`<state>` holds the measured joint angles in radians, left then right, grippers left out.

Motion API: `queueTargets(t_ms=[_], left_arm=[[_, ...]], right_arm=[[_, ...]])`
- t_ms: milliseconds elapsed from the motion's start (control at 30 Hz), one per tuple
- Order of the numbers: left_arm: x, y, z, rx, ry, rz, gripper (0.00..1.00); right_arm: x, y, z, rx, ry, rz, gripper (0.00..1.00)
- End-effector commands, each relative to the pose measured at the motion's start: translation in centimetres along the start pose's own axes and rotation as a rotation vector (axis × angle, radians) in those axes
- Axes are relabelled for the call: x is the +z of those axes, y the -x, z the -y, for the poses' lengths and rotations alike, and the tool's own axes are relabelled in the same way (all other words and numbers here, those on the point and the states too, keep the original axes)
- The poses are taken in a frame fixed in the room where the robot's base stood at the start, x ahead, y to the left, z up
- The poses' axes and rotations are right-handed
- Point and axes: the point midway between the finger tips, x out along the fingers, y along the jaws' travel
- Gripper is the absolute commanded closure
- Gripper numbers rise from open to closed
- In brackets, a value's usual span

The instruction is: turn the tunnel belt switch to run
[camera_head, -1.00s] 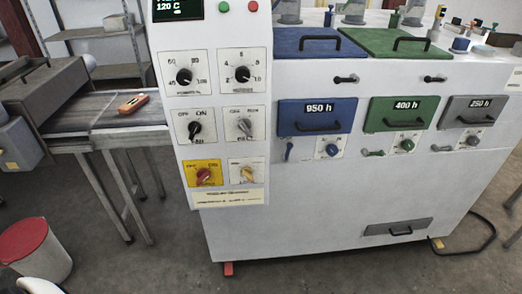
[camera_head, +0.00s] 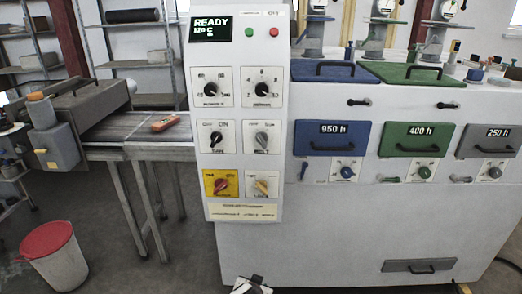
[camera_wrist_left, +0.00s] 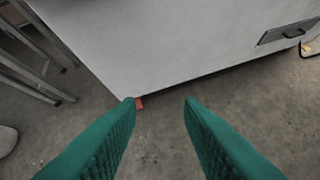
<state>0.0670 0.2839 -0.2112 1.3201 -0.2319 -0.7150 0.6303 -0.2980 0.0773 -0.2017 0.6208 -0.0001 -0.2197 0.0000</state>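The control panel (camera_head: 232,203) stands upright at the left end of the white machine. Its middle row has a black knob (camera_head: 215,141) on the left and a grey knob (camera_head: 261,141) on the right. Below are a red knob on a yellow plate (camera_head: 221,184) and a yellowish knob (camera_head: 262,185). Small labels are too blurred to tell surely which knob is the tunnel belt switch. In the left wrist view, my left gripper (camera_wrist_left: 161,101) is open, its green fingers apart and empty, above the floor near the machine's lower edge. My right gripper is not in view.
The display (camera_head: 212,29) reads READY and 120 C. A conveyor (camera_head: 125,130) carrying an orange device (camera_head: 165,123) is left of the panel. Blue, green and grey drawers line the machine's front.

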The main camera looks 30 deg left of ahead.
Motion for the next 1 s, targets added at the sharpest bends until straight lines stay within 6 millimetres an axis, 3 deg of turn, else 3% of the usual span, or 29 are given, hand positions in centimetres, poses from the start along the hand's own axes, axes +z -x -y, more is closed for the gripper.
queueTargets(t_ms=[33,67,100,200,333,400,500,600,767,1000], left_arm=[[5.0,0.5,-0.3,0.018,0.049,0.088,0.66],[8.1,1.4,-0.7,0.030,0.088,0.141,0.66],[12.2,2.9,-1.2,0.047,0.145,0.216,0.66],[21.5,8.6,-2.6,0.073,0.306,0.412,0.66],[29.2,17.1,-4.6,0.066,0.509,0.639,0.66],[31.4,20.9,-5.4,0.052,0.597,0.730,0.66],[33.0,24.6,-6.2,0.032,0.683,0.813,0.66],[33.8,26.0,-6.7,0.023,0.719,0.845,0.66],[35.1,25.2,-7.3,0.025,0.721,0.847,0.66],[38.5,21.9,-8.7,0.026,0.720,0.845,0.66]], right_arm=[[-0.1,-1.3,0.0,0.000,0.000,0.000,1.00],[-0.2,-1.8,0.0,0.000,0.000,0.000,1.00],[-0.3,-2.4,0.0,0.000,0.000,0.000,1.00],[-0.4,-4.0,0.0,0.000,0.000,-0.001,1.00],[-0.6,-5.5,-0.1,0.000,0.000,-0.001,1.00],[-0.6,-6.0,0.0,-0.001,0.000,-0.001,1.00],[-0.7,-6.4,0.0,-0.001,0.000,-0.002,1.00],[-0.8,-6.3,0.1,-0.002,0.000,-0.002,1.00],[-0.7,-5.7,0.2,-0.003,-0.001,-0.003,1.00],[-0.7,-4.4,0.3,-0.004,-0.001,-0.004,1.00]])
